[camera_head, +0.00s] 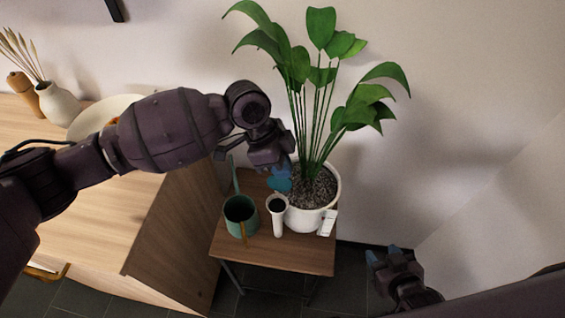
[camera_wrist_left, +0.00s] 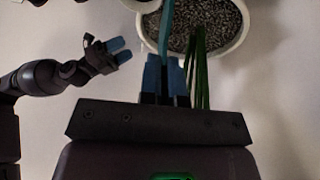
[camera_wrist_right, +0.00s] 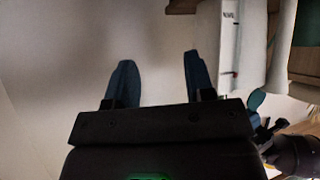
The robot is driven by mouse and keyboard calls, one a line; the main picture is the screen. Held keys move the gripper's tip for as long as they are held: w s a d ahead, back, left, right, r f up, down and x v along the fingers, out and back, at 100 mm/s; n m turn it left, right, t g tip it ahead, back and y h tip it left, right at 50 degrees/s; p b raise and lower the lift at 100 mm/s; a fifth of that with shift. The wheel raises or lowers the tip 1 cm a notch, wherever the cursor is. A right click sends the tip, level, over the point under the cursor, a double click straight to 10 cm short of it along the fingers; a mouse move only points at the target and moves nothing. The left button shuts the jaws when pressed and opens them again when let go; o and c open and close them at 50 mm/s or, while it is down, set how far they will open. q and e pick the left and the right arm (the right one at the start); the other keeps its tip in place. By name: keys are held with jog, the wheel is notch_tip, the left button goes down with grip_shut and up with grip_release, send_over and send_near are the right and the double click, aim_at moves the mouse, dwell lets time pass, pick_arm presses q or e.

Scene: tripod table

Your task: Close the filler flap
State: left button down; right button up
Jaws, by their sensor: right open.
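The white plant pot (camera_head: 308,216) stands on the small wooden table (camera_head: 300,257) with a tall plant in it. At its front left is a white, open-topped neck (camera_head: 278,220) with a dark opening. I cannot clearly make out the flap; a thin teal strip (camera_wrist_left: 167,25) beside the pot in the left wrist view may be it. My left gripper (camera_head: 279,178) is above the pot's left rim behind the neck, fingers close together around the strip's end; I cannot tell whether they grip it. My right gripper (camera_wrist_right: 155,80) is open and empty, right of the table.
A green watering can (camera_head: 241,211) stands at the table's left, beside the neck. A white gauge piece (camera_head: 327,222) is on the pot's right front. A wooden cabinet (camera_head: 175,235) with a white vase (camera_head: 58,105) stands at left. The plant's leaves (camera_head: 320,28) rise behind my left gripper.

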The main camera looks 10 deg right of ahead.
pick_arm(q)
jog(key=p, duration=0.1)
jog(key=s+t+p, duration=0.2)
jog(key=shift+a+r+m+h, duration=0.3)
jog(key=shift+a+h, duration=0.05)
jog(key=shift+h, duration=0.05)
jog(key=shift+s+a+f+t+h+p, duration=0.2)
jog(key=shift+s+t+p, duration=0.2)
jog(key=shift+t+p, duration=0.2)
jog(key=shift+s+a+f+t+h+p, duration=0.1)
jog(key=shift+s+f+t+h+p, duration=0.1)
jog(key=shift+s+t+p, duration=0.3)
jog(key=shift+s+f+m+t+p, duration=0.2)
jog(key=shift+m+t+p, duration=0.1)
jog(key=shift+t+p, duration=0.15)
jog(key=shift+s+a+f, duration=0.1)
jog(key=shift+f, duration=0.05)
